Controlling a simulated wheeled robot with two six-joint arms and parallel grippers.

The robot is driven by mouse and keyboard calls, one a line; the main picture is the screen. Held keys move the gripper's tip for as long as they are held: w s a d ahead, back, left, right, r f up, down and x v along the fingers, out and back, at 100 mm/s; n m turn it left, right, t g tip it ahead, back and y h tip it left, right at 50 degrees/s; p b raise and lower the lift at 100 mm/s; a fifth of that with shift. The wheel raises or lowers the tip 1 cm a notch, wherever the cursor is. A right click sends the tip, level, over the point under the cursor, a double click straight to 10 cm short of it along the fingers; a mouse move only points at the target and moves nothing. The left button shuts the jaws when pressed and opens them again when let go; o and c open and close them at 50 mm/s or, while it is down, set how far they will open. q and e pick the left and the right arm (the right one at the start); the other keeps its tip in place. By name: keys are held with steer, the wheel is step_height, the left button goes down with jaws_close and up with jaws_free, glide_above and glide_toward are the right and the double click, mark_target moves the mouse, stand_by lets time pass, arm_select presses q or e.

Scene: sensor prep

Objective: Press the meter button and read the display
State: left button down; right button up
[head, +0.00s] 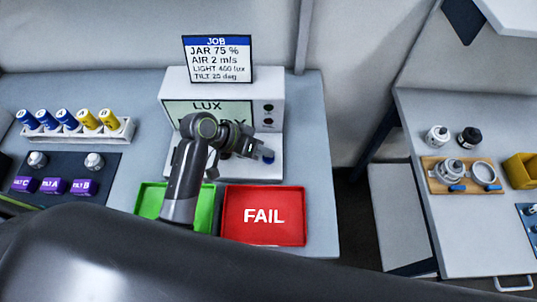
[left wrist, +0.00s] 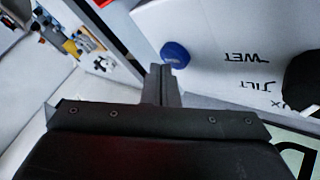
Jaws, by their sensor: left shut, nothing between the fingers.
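The meter (head: 275,90) is a white box at the back of the left table. Its pale display (head: 207,105) reads "LUX" on top; my left arm hides most of the line below. A blue button (head: 267,156) shows at the right of its lower front part, and also in the left wrist view (left wrist: 175,53), where "WET", "TILT" and a partly hidden "UX" are printed nearby. My left gripper (head: 256,150) is shut and empty, with its fingertips (left wrist: 162,72) close beside the blue button. I cannot tell whether they touch. My right gripper is out of view.
A job card (head: 217,60) stands above the meter. A green tray (head: 148,198) and red FAIL tray (head: 264,238) lie in front. A rack (head: 118,133) of blue and yellow vials and a dark mat (head: 68,165) with purple blocks are left. Another table (head: 410,115) stands right.

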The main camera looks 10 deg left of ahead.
mark_target(264, 158)
arm_select(q)
steer(key=shift+f, duration=0.45)
stand_by(0.9)
steer(key=shift+r+p, duration=0.85)
steer(key=shift+p, duration=0.1)
steer(key=shift+r, duration=0.1)
step_height(264, 158, up, 5)
steer(key=p, duration=0.5)
steer(key=shift+p, duration=0.35)
stand_by(0.3)
